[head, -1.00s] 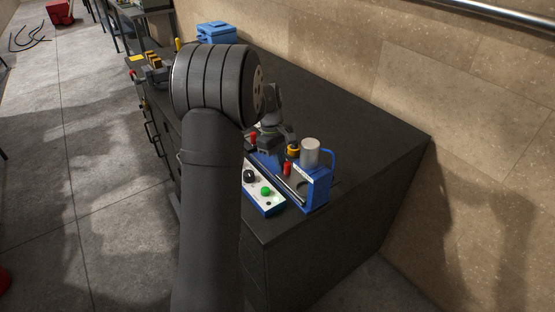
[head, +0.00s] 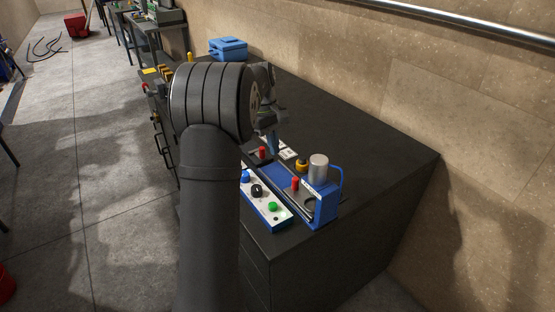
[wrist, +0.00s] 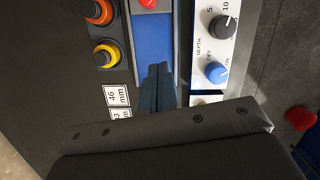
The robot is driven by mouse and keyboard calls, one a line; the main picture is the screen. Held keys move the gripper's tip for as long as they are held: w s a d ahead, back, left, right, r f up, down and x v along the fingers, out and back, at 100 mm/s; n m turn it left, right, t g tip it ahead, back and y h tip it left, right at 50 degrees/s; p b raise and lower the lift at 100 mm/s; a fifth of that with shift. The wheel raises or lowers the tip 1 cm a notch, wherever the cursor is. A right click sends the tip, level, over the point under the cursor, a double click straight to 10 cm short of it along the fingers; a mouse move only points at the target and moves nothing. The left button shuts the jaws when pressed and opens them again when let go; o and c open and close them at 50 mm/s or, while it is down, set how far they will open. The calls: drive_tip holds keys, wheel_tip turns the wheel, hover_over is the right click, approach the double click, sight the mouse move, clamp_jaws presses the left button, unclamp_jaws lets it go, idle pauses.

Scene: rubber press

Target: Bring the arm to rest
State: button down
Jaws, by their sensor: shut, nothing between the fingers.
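My gripper (wrist: 158,85) shows in the wrist view with its dark fingers together and nothing between them. It hangs above the blue bed of the press, and I see no contact. In the head view my arm hides part of the scene, and the gripper (head: 272,142) shows only partly behind it. The rubber press (head: 319,200), blue with a grey cylinder on top, stands at the near end of the dark bench. Its white control panel (head: 264,207) has a blue knob, a black knob and a green button. The panel shows in the wrist view too (wrist: 224,46).
The dark bench top (head: 370,150) is clear to the right of the press, up to the stone wall (head: 470,110). Orange and yellow round parts (wrist: 106,53) sit beside the press bed, near printed millimetre labels (wrist: 118,97).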

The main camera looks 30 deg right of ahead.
drive_tip(key=shift+w+r, duration=0.1)
drive_tip(key=shift+r, duration=0.35)
drive_tip(key=x, duration=0.8)
drive_tip(key=s+f, duration=0.2)
drive_tip(key=shift+s+d, duration=0.25)
drive_tip(key=shift+s, duration=0.15)
drive_tip(key=shift+s+d, duration=0.1)
drive_tip(key=shift+s, duration=0.7)
